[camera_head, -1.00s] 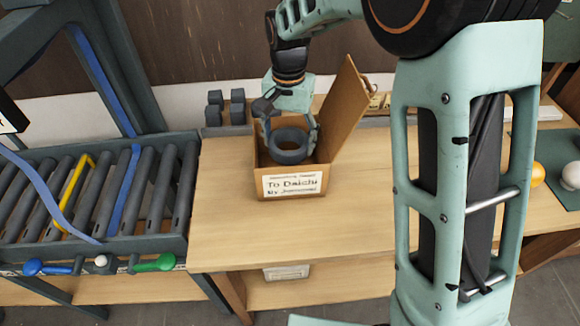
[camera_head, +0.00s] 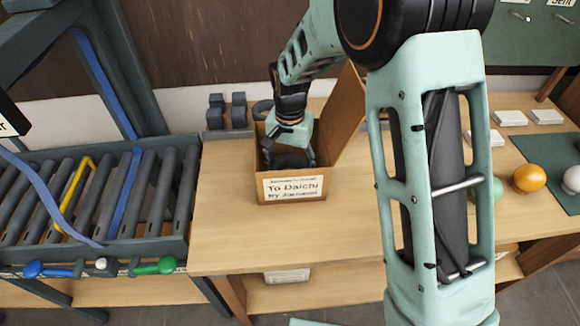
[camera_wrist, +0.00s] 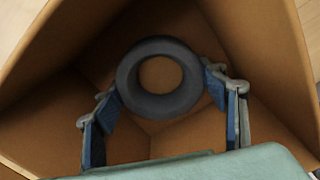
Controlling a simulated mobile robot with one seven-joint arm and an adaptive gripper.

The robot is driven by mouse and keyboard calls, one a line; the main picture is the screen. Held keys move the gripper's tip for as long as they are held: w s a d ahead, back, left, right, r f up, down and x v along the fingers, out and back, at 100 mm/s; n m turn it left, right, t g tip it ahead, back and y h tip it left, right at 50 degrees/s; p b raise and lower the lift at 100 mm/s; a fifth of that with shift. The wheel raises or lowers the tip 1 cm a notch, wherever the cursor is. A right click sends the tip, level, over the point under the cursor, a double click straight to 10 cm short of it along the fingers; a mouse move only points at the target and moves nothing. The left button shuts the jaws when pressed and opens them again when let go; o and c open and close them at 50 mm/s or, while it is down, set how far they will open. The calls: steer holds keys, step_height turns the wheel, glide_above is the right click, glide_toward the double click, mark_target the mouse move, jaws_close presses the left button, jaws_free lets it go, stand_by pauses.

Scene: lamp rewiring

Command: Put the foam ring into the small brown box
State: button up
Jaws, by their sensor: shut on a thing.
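The small brown box (camera_head: 262,180) stands open on the table, with a white label reading "To Daichi" on its front. Its lid stands up on the right side. My gripper (camera_head: 289,156) reaches down inside the box and is shut on the dark grey foam ring (camera_head: 290,161). The box's front wall hides the lower part of the ring. In the wrist view the ring (camera_wrist: 152,104) sits between the blue finger pads, with the box's inner walls (camera_wrist: 75,60) around it. I cannot tell whether the ring touches the box floor.
Another dark ring-like thing (camera_head: 262,109) lies behind the box, beside several dark grey blocks (camera_head: 215,117). A roller conveyor (camera_head: 100,200) is at left. An orange ball (camera_head: 529,178) and white cards are at right. The table in front of the box is clear.

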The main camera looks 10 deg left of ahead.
steer(key=o, duration=0.9)
step_height(320, 180, up, 12)
steer(key=shift+r, duration=0.15)
